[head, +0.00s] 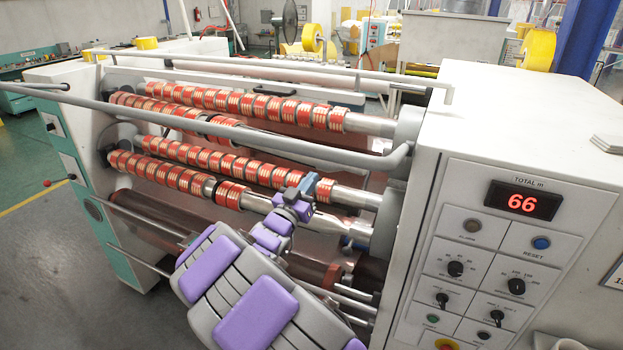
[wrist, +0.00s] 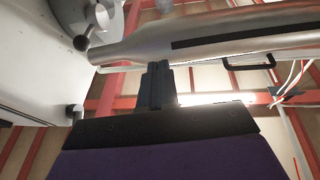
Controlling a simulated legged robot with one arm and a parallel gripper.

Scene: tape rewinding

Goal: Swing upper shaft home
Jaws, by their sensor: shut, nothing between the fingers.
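Several silver shafts with red and cream tape rolls run across the machine. The topmost shaft (head: 370,125) is at the back; another upper shaft (head: 118,99) is partly hidden behind a grey bar. The front lower shaft (head: 325,222) has a tapered bare end near the right housing. My gripper (head: 309,184) is in front of the shafts, near their right ends. In the wrist view my gripper (wrist: 165,72) is shut and empty, with its tips close to the lower edge of a silver shaft (wrist: 210,35); I cannot tell whether they touch.
The grey bar (head: 240,130) crosses in front of the upper shafts. The right control cabinet (head: 495,190) shows 66 on its red display (head: 522,202). Open floor (head: 50,250) lies at left.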

